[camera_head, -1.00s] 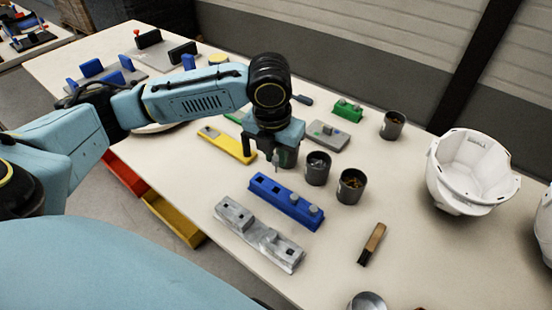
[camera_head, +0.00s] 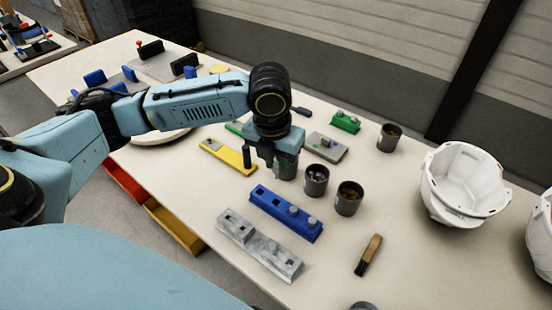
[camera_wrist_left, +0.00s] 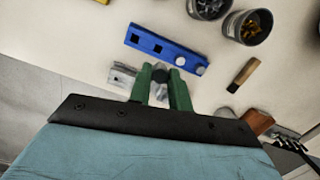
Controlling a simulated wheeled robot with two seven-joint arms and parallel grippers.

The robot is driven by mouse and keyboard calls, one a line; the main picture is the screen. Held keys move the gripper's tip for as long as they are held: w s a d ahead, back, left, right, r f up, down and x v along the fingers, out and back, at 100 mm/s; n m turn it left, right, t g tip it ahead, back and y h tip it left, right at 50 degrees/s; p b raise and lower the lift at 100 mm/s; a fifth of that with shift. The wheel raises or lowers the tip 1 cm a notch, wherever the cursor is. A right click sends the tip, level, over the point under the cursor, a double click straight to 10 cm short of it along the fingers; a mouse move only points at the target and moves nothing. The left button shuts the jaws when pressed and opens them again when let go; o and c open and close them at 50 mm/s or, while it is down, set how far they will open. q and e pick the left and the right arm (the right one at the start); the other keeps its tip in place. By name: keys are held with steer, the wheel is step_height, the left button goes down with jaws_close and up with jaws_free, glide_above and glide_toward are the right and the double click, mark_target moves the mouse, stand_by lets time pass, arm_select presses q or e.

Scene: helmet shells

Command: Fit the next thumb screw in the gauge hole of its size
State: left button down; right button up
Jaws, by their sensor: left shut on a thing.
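My left gripper (camera_head: 263,172) is above the table, just behind the blue gauge block (camera_head: 268,207). My right gripper is out of view.
A grey metal block (camera_head: 260,250) lies in front of the blue one. Cups (camera_head: 316,181) (camera_head: 348,199) stand to the right, with a brush (camera_head: 369,254) nearer. A yellow gauge strip (camera_head: 228,157) lies behind left. A white helmet shell (camera_head: 464,185) is at right.

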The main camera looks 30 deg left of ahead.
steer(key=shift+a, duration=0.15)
arm_select(q)
steer(key=shift+s+a+f, duration=0.15)
steer(key=shift+s, duration=0.1)
steer(key=s+a+f, duration=0.3)
steer(key=s+a, duration=0.1)
steer(key=s, duration=0.1)
steer(key=s+a+f, duration=0.2)
steer(key=s, duration=0.1)
steer(key=shift+s+f+p, duration=0.2)
steer(key=shift+f+p, duration=0.1)
steer(key=shift+p, duration=0.1)
steer(key=shift+s+a+f, duration=0.55)
steer(key=shift+s+a, duration=0.15)
steer(key=shift+s, duration=0.15)
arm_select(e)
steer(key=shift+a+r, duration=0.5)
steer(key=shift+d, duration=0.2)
